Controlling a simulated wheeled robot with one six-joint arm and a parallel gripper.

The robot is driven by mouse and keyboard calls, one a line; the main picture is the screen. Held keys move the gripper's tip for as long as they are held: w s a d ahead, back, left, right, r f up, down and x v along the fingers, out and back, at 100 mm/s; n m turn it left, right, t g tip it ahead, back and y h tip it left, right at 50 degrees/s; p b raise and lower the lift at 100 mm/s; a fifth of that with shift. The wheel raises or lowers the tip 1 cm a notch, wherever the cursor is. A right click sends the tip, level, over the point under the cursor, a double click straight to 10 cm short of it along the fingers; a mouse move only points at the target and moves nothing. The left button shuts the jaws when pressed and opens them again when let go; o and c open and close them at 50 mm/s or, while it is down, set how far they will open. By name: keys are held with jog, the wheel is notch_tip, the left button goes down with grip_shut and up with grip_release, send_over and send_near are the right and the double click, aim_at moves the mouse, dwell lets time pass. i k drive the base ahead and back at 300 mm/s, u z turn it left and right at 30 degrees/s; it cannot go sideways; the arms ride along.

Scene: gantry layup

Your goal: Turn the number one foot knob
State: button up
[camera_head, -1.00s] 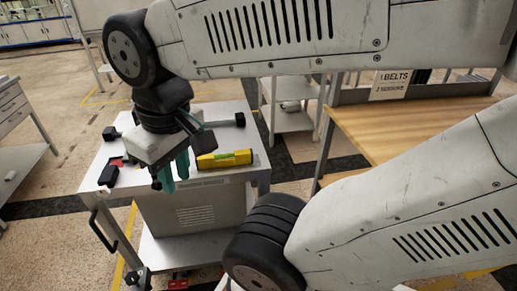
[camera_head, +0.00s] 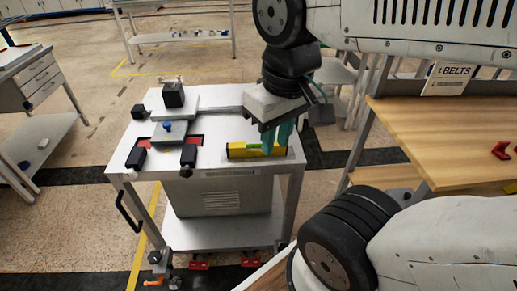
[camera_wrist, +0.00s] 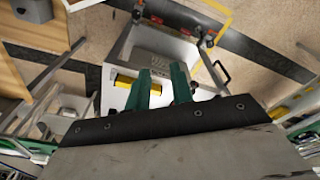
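Foot hardware shows low at the cart's near side in the head view: a dark foot assembly (camera_head: 160,257) with an orange lever (camera_head: 153,282) at the left, and red foot parts (camera_head: 199,262) farther right. No number is readable on any of them. In the wrist view, similar small foot parts (camera_wrist: 208,40) lie beyond the cart.
The cart top (camera_head: 225,110) carries a clamp-like fixture (camera_head: 168,130) and the yellow level (camera_head: 238,152). A side handle (camera_head: 128,212) sticks out left. A wooden bench (camera_head: 430,140) stands right, a drawer unit (camera_head: 35,80) left. Floor left of the cart is clear.

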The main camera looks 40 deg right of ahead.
aim_at(155, 257)
jog(key=z, duration=1.9)
jog(key=k, duration=1)
jog(key=u, duration=1.9)
jog(key=i, duration=0.5)
jog(key=u, duration=0.05)
